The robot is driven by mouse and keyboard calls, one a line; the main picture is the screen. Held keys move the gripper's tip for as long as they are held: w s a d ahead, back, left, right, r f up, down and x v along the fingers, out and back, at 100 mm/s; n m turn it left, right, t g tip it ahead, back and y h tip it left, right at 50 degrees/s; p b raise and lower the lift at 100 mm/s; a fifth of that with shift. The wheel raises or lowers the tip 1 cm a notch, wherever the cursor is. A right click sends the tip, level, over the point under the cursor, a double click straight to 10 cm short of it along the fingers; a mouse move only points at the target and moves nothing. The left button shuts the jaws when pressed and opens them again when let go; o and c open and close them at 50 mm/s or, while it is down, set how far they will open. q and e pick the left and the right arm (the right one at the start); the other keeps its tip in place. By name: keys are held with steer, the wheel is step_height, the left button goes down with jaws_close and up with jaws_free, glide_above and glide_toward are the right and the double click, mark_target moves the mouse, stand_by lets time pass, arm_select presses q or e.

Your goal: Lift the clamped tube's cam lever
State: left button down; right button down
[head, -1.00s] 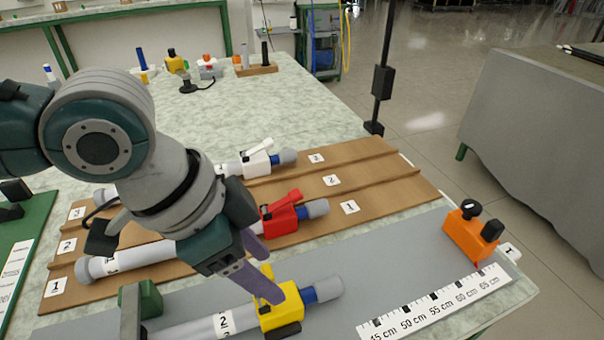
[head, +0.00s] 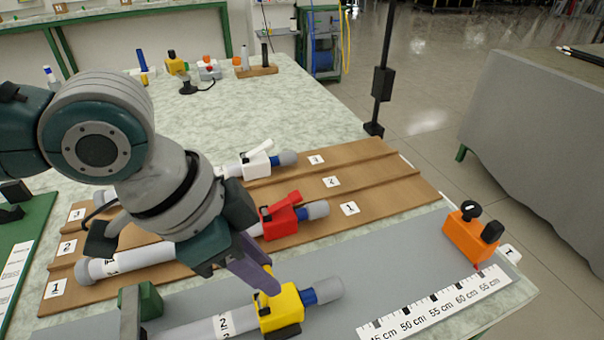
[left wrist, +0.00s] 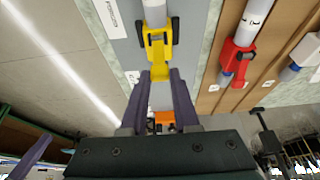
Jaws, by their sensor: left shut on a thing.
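The tube (head: 190,329) marked 2 lies on the grey strip, with a yellow cam clamp (head: 283,309) around it near its blue-ringed, grey-capped right end. The clamp also shows in the left wrist view (left wrist: 157,45). My left gripper (head: 268,284) reaches down over the clamp. In the left wrist view its two purple fingers (left wrist: 161,76) are shut on the yellow lever (left wrist: 160,70) between their tips. The fingers hide most of the lever in the head view. A purple finger-like part (left wrist: 30,155) at the lower left of the wrist view may be my right gripper; its opening does not show.
A green block (head: 142,299) stands at the tube's left. Behind, a brown rack (head: 385,190) holds tubes with a red clamp (head: 280,221) and a white clamp (head: 257,165). An orange stop (head: 470,238) and a ruler (head: 440,304) lie to the right.

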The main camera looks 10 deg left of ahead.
arm_select(q)
steer(key=shift+s+a+h, duration=0.3)
steer(key=shift+a+h, duration=0.1)
steer(key=shift+s+a+f+t+h, duration=0.1)
steer(key=shift+s+a+t+h, duration=0.2)
steer(key=shift+t+h, duration=0.35)
steer(key=shift+w, duration=0.1)
steer(key=c, duration=0.6)
jaws_free()
steer(key=shift+c, duration=0.2)
steer(key=p+v, duration=0.1)
steer(key=v, duration=0.9)
steer(key=shift+p, duration=0.4)
